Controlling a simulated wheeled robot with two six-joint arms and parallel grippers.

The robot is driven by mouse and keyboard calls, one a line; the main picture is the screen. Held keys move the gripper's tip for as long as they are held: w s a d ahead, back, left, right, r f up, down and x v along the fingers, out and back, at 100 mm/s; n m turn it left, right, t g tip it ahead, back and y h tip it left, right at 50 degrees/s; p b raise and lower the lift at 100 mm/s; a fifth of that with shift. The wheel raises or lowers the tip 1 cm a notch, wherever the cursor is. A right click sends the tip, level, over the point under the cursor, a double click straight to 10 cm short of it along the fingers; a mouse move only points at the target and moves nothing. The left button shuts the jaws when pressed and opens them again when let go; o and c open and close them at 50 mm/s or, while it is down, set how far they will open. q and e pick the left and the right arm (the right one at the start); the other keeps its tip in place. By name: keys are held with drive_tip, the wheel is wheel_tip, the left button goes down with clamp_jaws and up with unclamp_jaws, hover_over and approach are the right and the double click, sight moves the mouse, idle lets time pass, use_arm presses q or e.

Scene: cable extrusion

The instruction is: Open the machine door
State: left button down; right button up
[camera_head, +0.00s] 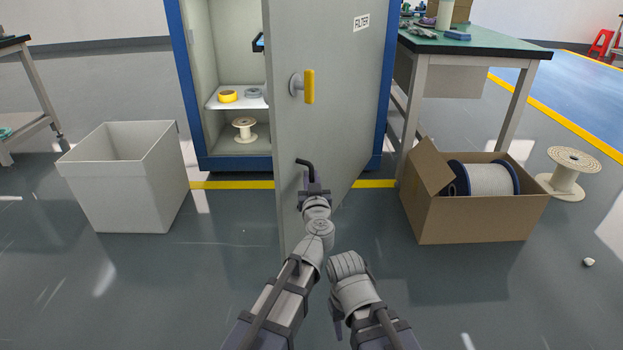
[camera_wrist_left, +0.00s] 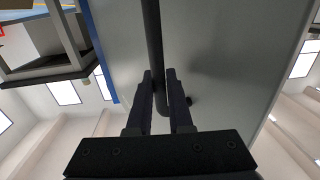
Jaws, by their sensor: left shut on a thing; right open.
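The grey machine door (camera_head: 340,120) stands swung out from the blue-framed cabinet (camera_head: 182,80), so the shelves inside show. A black bent handle (camera_head: 304,163) sits low on the door. My left gripper (camera_head: 313,184) is shut on this handle. In the left wrist view the handle bar (camera_wrist_left: 154,50) runs between the two fingers (camera_wrist_left: 160,92), with the grey door panel (camera_wrist_left: 215,50) behind. My right gripper (camera_head: 337,326) is low, beside my left arm, open and apart from the door; its fingertips are barely visible.
A white bin (camera_head: 125,190) stands on the floor at left. A cardboard box (camera_head: 475,219) with a cable spool (camera_head: 488,180) stands at right, beside a green-topped table (camera_head: 480,43). Another spool (camera_head: 566,175) is farther right. Floor between bin and door is clear.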

use_arm(q)
drive_tip(key=c, duration=0.8)
unclamp_jaws()
drive_tip(key=shift+c, duration=0.2)
drive_tip(key=shift+s+a, duration=0.1)
